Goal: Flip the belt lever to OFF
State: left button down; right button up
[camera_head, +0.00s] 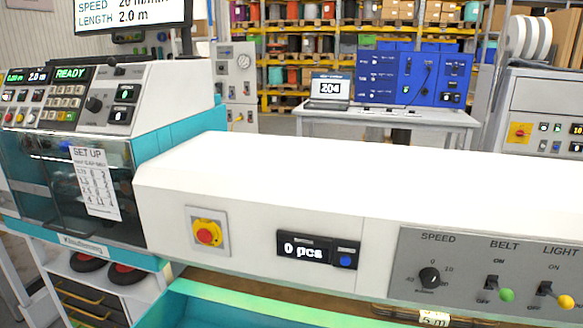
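The belt lever (491,282) is a small black toggle on the grey control panel (415,245) at the lower right of the head view. The word BELT is above it, with ON over the lever and OFF below it. A green round lamp or button (507,295) is just to its right. The lever is too small to tell clearly which way it is tilted. Neither of my grippers is in view, and nothing touches the lever.
The same panel has a speed knob (429,277) on the left, and a light lever (544,288) with a yellow lamp (566,302) on the right. A red-and-yellow stop button (207,233) and a counter reading 0 pcs (303,250) are on the white housing.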

aim_at(506, 295)
jog(key=z, duration=1.45)
